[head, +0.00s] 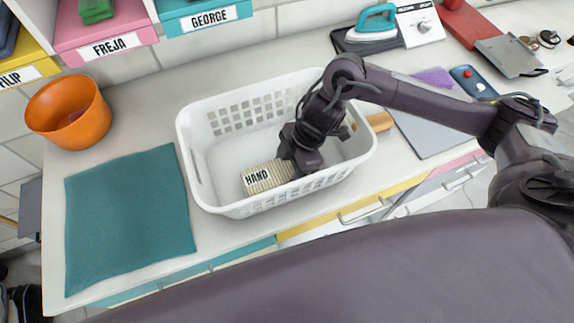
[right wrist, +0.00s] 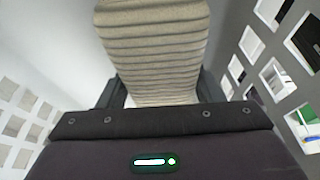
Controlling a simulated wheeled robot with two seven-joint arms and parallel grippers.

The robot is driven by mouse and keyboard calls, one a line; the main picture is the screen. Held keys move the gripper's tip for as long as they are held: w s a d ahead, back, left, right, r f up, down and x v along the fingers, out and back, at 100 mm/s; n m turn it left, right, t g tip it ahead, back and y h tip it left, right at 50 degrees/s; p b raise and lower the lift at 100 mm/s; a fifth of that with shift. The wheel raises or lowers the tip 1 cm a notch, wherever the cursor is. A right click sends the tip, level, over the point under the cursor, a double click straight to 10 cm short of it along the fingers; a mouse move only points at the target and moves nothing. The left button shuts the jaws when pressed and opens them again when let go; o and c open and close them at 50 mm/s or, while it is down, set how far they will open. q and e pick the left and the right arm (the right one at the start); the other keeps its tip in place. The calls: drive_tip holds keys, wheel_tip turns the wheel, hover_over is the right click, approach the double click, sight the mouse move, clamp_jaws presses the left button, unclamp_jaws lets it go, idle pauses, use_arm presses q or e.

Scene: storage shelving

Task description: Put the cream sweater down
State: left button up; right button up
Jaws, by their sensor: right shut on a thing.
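The cream sweater (head: 268,176) is a folded, ribbed bundle with a "HAND" label, low inside the white laundry basket (head: 190,150) near its front wall. My right gripper (head: 298,165) reaches down into the basket and is shut on the sweater's right end. In the right wrist view the ribbed sweater (right wrist: 155,50) extends from between the fingers (right wrist: 155,95). I cannot tell whether the sweater touches the basket floor. My left gripper is not in view.
A teal mat (head: 130,220) lies left of the basket, with an orange bowl (head: 68,112) behind it. A teal iron (head: 373,22) stands at the back right. Labelled bins (head: 108,45) sit on the shelf above. The basket's left part is empty.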

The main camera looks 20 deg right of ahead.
drive_tip(key=o, duration=0.9)
drive_tip(key=shift+c, duration=0.2)
drive_tip(key=v, duration=1.2)
